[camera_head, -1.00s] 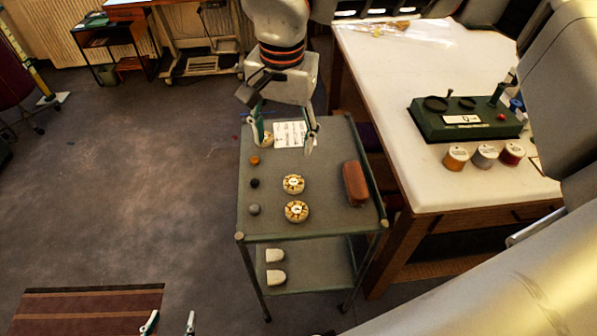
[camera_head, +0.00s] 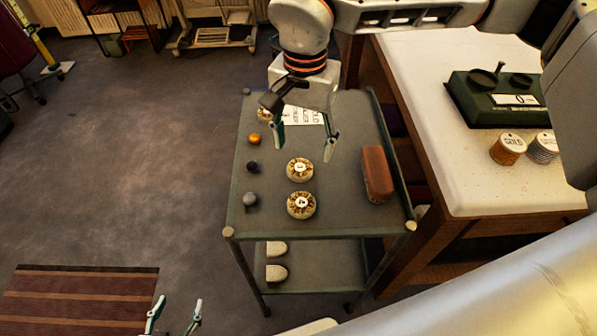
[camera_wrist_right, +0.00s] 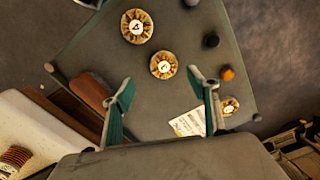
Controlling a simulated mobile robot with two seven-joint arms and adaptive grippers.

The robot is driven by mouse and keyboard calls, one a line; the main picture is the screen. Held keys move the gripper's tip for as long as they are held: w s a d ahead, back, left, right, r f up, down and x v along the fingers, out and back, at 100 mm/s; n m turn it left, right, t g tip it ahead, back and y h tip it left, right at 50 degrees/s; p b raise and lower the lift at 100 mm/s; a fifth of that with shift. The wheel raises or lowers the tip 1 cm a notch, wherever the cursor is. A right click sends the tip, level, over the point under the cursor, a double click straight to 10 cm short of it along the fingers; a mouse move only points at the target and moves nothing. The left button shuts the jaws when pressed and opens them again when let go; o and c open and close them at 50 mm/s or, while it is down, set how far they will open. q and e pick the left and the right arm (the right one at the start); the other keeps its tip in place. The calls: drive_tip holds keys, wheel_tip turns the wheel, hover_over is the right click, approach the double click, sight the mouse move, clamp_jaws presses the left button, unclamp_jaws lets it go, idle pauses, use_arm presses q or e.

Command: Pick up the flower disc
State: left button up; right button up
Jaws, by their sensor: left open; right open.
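Round cream discs with gold petal patterns lie on the grey cart top. One flower disc (camera_head: 300,169) is in the middle and another (camera_head: 301,205) nearer the front edge. A third disc (camera_head: 264,115) is at the back left, partly hidden by my right arm. My right gripper (camera_head: 305,152) is open and empty above the cart, just behind the middle disc. In the right wrist view, the middle disc (camera_wrist_right: 163,66) lies beyond the gap between the open fingers (camera_wrist_right: 162,98). My left gripper (camera_head: 176,317) is open and empty at the bottom edge, away from the cart.
A white table (camera_head: 440,130) with a green device (camera_head: 497,100) and spools stands right.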

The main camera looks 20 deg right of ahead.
sight(300, 168)
drive_tip(key=f, duration=0.7)
drive_tip(key=shift+w+a+f+b, duration=0.1)
drive_tip(key=shift+w+a+b, duration=0.1)
drive_tip(key=shift+w+b, duration=0.15)
drive_tip(key=c, duration=1)
